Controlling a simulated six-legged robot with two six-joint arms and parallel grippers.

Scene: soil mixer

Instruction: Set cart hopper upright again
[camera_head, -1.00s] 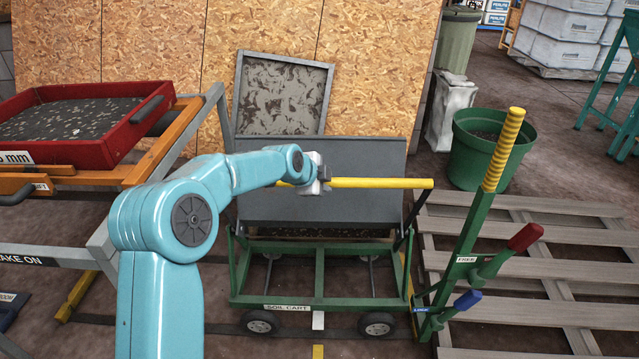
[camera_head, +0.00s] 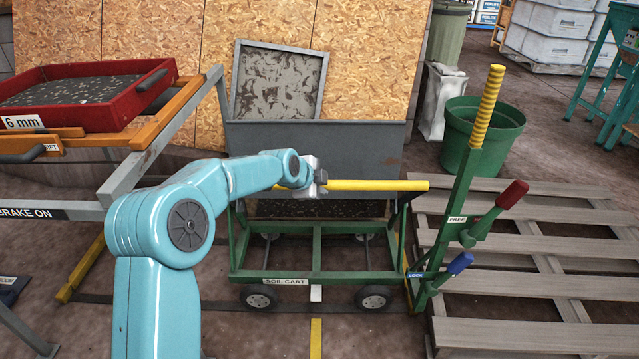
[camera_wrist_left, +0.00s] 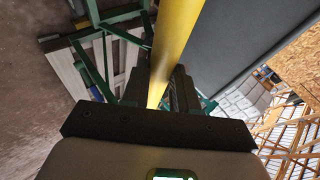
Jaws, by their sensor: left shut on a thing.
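The grey cart hopper (camera_head: 345,150) sits on the green soil cart (camera_head: 320,272), its grey panel facing me and tilted. A yellow bar (camera_head: 385,185) runs along the hopper's near side. My left gripper (camera_head: 318,184) is shut on the yellow bar near its left part. In the left wrist view the yellow bar (camera_wrist_left: 174,45) passes between the dark fingers (camera_wrist_left: 172,88), with the hopper's grey panel (camera_wrist_left: 240,40) to the right. A green post with a yellow striped grip (camera_head: 487,105), a red-handled lever (camera_head: 505,200) and a blue-handled lever (camera_head: 455,267) stand at the cart's right. My right gripper is not in view.
A red sieve tray (camera_head: 150,95) on an orange and grey frame stands at the left. A wooden pallet (camera_head: 540,245) lies at the right, with a green bin (camera_head: 462,160) behind it. A framed panel (camera_head: 277,82) leans on the board wall behind the hopper.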

